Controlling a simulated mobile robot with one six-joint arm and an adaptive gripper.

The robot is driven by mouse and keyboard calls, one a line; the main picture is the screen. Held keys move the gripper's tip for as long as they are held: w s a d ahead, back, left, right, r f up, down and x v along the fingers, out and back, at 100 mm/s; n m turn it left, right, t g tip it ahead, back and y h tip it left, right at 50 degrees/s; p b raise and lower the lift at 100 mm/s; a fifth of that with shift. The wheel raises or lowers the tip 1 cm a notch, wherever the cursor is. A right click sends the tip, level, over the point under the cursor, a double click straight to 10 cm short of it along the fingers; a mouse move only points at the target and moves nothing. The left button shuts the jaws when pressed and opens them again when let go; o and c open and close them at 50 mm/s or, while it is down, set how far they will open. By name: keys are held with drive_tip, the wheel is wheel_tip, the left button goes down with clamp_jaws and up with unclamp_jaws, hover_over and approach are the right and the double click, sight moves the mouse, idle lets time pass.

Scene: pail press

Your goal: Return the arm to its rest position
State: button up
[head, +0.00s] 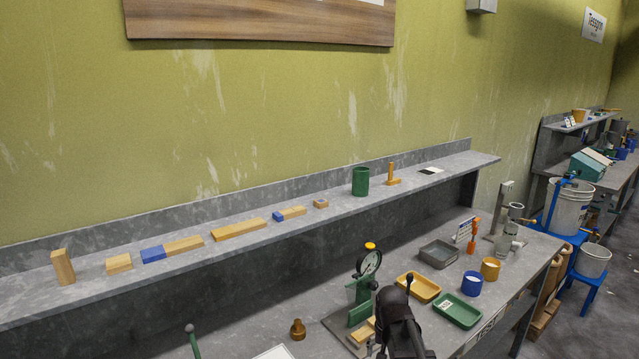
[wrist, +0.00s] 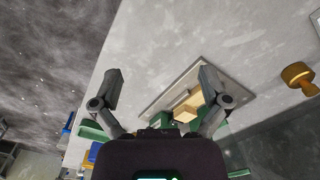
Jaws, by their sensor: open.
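My gripper (wrist: 160,85) shows in the wrist view with its two dark fingers spread wide and nothing between them. It hangs above the grey bench top (wrist: 150,45). A grey base plate (wrist: 165,97) with a pale wooden block (wrist: 186,114) lies below, near the right finger. In the head view, my dark arm reaches in at the bottom centre, in front of the green press (head: 359,292) with its round gauge (head: 370,262). The gripper's fingers are mostly hidden or cut off there.
Close by stand a yellow tray (head: 418,287), a green tray (head: 457,310), a blue cup (head: 472,284) and a brass piece (head: 298,330). A grey tray (head: 439,253) is behind. The long shelf (head: 340,205) holds wooden blocks and a green cylinder (head: 360,181).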

drive_tip(key=s+n, duration=0.3)
drive_tip(key=s, duration=0.6)
